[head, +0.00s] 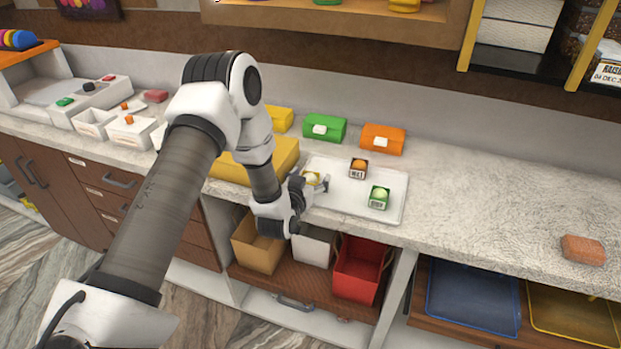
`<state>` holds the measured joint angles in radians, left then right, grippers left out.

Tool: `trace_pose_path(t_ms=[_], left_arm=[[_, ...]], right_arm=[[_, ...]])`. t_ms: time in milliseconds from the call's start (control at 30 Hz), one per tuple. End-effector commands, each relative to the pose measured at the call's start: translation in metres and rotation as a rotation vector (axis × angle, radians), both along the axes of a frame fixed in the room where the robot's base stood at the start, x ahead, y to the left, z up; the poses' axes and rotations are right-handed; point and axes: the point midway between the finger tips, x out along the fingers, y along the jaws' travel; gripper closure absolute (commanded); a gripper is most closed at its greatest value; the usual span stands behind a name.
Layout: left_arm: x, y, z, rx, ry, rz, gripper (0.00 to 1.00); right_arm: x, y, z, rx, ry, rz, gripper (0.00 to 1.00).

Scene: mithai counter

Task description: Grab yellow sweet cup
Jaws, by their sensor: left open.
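The yellow sweet cup (312,178) sits near the left end of a white tray (340,207) on the counter. My left gripper (309,184) reaches in from the left, low over the tray's left edge, with its open fingers at the cup. The fingers partly cover the cup, and I cannot tell whether they touch it. An orange sweet cup (358,168) and a green sweet cup (379,197) stand further right on the same tray. My right gripper is not in view.
Green (324,128) and orange (382,139) boxes stand behind the tray. A large yellow box (284,152) lies partly behind my left arm. A brown block (583,250) lies at the right. The counter between tray and block is clear. A red bin (358,268) stands below.

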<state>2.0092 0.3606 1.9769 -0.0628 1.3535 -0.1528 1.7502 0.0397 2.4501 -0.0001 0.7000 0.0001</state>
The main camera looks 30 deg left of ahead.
Motion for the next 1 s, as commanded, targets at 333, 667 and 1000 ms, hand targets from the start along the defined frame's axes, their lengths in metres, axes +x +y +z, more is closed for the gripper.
trace_pose_path(t_ms=[333, 667, 1000], left_arm=[[0.000, 0.000, -0.001, 0.000, 0.002, 0.001, 0.85], [0.000, 0.000, 0.000, 0.000, 0.002, 0.001, 0.88], [0.000, 0.000, 0.053, -0.003, -0.005, 0.002, 0.88]], right_arm=[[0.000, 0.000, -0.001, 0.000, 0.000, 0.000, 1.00], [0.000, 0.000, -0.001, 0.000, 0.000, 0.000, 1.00], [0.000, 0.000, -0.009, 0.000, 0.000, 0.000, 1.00]])
